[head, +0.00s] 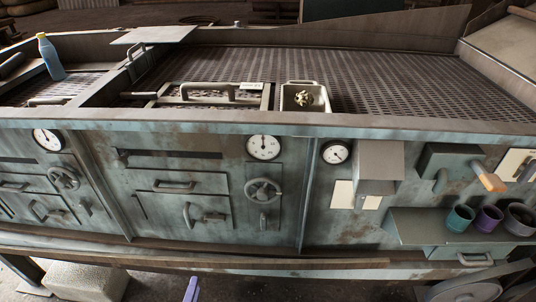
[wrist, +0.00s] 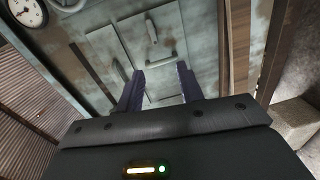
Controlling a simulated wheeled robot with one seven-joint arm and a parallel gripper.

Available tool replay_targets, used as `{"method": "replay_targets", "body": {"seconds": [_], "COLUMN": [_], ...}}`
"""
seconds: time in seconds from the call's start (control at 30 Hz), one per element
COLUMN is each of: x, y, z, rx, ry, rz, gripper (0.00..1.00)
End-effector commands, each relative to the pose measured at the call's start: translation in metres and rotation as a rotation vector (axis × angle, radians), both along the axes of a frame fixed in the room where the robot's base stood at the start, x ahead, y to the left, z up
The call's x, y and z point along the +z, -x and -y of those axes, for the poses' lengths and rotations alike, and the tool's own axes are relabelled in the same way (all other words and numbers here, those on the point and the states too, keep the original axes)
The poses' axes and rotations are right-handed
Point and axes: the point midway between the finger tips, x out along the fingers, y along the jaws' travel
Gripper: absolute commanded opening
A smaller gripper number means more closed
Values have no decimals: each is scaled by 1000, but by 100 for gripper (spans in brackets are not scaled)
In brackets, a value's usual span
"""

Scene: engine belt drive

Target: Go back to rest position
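My gripper (wrist: 160,72) shows in the wrist view with its two dark purple fingers apart and nothing between them. It points at the front of a worn grey-green metal machine, whose panel and handles lie beyond the fingertips. In the head view only a purple finger tip (head: 191,289) shows at the bottom edge, in front of and below the machine front (head: 220,225). The rest of the arm is hidden there. The task names no object.
A blue bottle (head: 50,57) and a small tray (head: 304,97) with pale pieces stand on the machine's perforated top. Gauges, handles and a valve wheel (head: 263,191) stick out from its front. Several cups (head: 459,219) sit on a shelf at right. A pale block (head: 87,282) lies lower left.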

Motion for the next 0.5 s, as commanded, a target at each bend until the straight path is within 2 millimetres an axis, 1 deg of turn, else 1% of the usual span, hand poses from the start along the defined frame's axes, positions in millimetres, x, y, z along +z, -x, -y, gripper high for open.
{"method": "replay_targets", "body": {"seconds": [0.03,0.27,0.5], "x": [0,1,6], "y": [-7,-37,-72], "z": [2,11,19], "rx": [-11,-55,-105], "ry": [-19,-135,-332], "rz": [-20,-131,-302], "gripper": [37,37,37]}}
